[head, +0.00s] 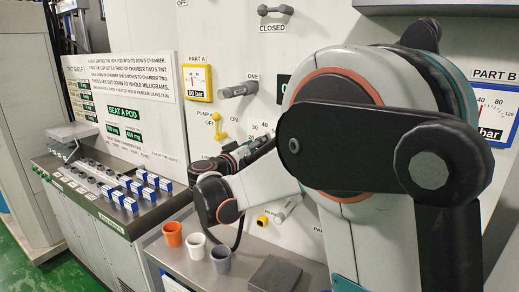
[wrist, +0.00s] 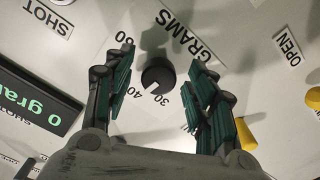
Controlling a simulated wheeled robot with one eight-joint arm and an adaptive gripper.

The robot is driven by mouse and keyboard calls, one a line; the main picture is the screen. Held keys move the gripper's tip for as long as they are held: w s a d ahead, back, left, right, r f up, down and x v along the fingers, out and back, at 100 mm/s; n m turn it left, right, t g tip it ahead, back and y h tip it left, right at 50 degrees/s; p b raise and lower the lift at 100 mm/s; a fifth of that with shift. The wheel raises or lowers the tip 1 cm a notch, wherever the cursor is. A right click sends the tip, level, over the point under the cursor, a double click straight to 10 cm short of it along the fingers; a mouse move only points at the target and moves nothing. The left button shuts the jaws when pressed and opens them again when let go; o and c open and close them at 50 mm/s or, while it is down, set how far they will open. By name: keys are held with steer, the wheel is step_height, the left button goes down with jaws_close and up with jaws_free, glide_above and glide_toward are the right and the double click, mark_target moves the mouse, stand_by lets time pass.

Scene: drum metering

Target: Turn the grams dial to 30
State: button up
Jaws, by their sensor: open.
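The grams dial (wrist: 158,76) is a round black knob on the pale panel, below the upside-down GRAMS label (wrist: 187,33) in the wrist view. Its white mark points to the lower left, between the 40 (wrist: 134,92) and the 30 (wrist: 161,100). My gripper (wrist: 160,80) is open, with one finger on each side of the dial and a visible gap on both sides. The left finger covers part of the scale. In the head view my gripper (head: 235,155) is at the panel, and the dial is hidden behind my arm.
A dark display (wrist: 35,105) with green text ending "0 gra" is at the left in the wrist view. Yellow parts (wrist: 244,134) stand out at the right. In the head view, orange, white and grey cups (head: 220,259) stand on a shelf below my arm.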

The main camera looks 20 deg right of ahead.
steer(key=shift+w+d, duration=0.4)
steer(key=shift+d, duration=0.2)
steer(key=c, duration=1.1)
steer(key=n+p, duration=0.1)
steer(key=n, duration=0.3)
steer(key=shift+s+r+n+p, duration=0.1)
steer(key=shift+n+p, duration=0.25)
steer(key=shift+n, duration=0.05)
steer(key=n+p, duration=0.1)
steer(key=n, duration=0.4)
